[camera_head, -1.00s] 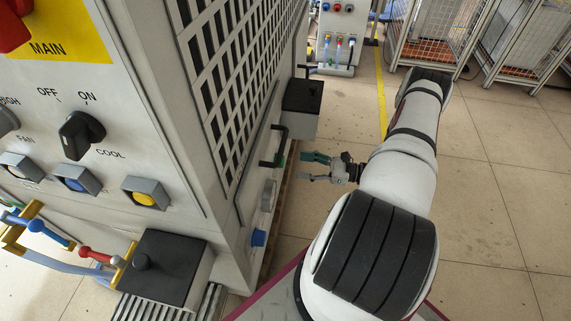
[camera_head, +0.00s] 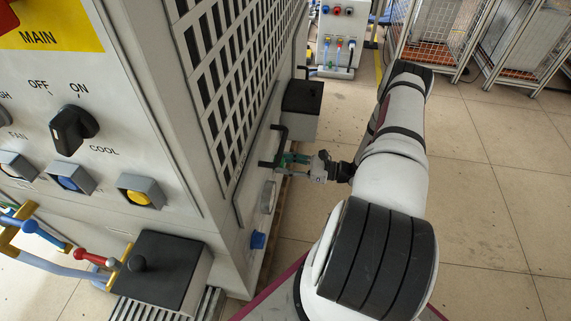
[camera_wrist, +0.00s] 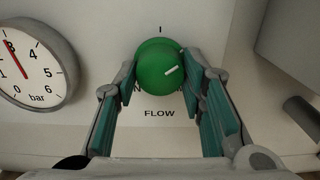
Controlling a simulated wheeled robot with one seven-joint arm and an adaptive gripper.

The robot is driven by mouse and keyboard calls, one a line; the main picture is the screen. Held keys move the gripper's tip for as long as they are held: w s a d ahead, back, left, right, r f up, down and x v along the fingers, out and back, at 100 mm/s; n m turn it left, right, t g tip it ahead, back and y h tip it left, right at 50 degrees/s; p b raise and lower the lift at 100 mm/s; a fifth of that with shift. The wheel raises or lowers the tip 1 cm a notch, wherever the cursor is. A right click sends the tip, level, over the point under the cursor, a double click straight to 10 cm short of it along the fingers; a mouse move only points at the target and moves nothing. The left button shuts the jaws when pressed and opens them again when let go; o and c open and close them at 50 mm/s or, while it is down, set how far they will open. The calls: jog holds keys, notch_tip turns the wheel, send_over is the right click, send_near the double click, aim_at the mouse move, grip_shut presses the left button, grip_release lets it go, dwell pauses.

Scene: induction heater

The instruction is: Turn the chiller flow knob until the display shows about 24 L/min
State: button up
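The green round flow knob (camera_wrist: 158,68) sits on the pale panel above the word FLOW in the wrist view. Its white pointer line points right and slightly up. My gripper (camera_wrist: 160,75) has its green-padded fingers spread on either side of the knob, with the tips close to its left and right edges. I cannot tell whether they touch it. In the head view my gripper (camera_head: 296,166) is at the side of the machine, and the knob is not clearly visible there. I see no flow display in either view.
A round bar gauge (camera_wrist: 32,65) sits left of the knob, its red needle near 3. A blue knob (camera_head: 258,240) is lower down. Floor to the right is open.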

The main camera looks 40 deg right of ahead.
jog(key=shift+n, duration=0.3)
jog(key=shift+c, duration=0.3)
jog(key=shift+d+n+p, duration=0.1)
jog(key=shift+n+p, duration=0.35)
jog(key=shift+n, duration=7.45)
jog(key=o, duration=1.2)
